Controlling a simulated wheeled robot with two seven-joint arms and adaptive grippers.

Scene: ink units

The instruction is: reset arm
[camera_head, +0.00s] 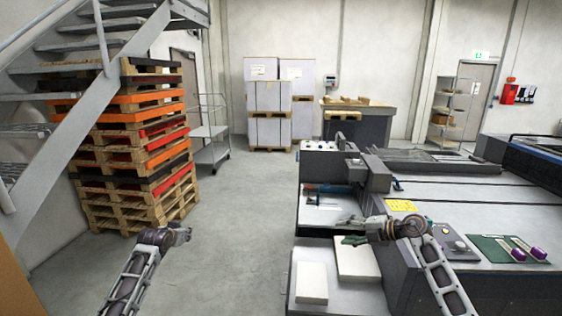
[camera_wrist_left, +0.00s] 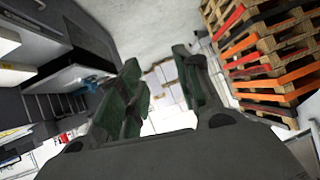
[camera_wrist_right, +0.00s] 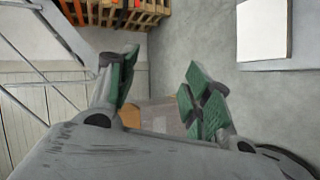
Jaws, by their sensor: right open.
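My right gripper (camera_head: 347,230) hangs in front of the press, over the white paper stacks on its low front ledge. Its green-padded fingers stand apart and hold nothing in the right wrist view (camera_wrist_right: 155,78). My left arm reaches in at the lower left of the head view, over bare floor. The fingers of my left gripper (camera_wrist_left: 158,72) are spread in the left wrist view, with nothing between them. Its fingers are hard to make out in the head view.
The grey press (camera_head: 470,205) fills the right side. White paper stacks (camera_head: 312,282) lie on its front ledge. A green mat (camera_head: 490,246) with purple-ended tools lies on top. Stacked pallets (camera_head: 135,150) and metal stairs stand left. The floor (camera_head: 235,205) between is clear.

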